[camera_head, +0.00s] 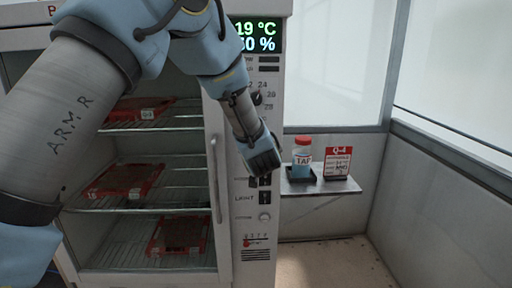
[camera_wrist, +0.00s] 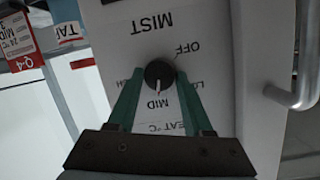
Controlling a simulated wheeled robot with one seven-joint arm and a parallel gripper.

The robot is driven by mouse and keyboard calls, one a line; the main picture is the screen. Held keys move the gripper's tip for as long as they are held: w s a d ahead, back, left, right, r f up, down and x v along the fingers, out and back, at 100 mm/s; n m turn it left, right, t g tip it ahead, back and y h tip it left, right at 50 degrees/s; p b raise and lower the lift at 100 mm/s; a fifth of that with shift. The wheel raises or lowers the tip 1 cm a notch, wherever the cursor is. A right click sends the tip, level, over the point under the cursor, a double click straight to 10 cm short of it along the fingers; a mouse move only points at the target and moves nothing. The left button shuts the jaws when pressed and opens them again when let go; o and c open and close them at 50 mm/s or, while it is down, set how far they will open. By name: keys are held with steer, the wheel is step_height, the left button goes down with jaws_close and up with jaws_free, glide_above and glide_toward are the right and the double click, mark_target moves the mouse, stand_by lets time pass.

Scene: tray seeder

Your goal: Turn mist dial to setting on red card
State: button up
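The mist dial (camera_wrist: 159,74) is a round black knob on the white panel, seen upside down in the wrist view. Its pale pointer is toward the MID label. OFF is legible beside it; the labels on either side are partly covered by my fingers. My gripper (camera_wrist: 160,72) has one green finger on each side of the knob, tips close to its edges; I cannot tell whether they touch it. In the head view my gripper (camera_head: 265,170) is at the panel and hides the dial. The red card (camera_head: 338,163) reads Q-4; its wrist-view part (camera_wrist: 20,40) shows MID.
A red-capped bottle (camera_head: 302,151) stands beside the card on a small shelf (camera_head: 318,186). The cabinet's vertical handle (camera_head: 216,180) is left of the panel; it is at the right in the wrist view (camera_wrist: 308,60). Red trays (camera_head: 125,181) sit on racks inside.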

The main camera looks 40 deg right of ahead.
steer(key=o, duration=0.4)
steer(key=shift+o, duration=0.2)
steer(key=b+v, duration=0.3)
steer(key=v, duration=0.8)
steer(key=shift+d, duration=0.1)
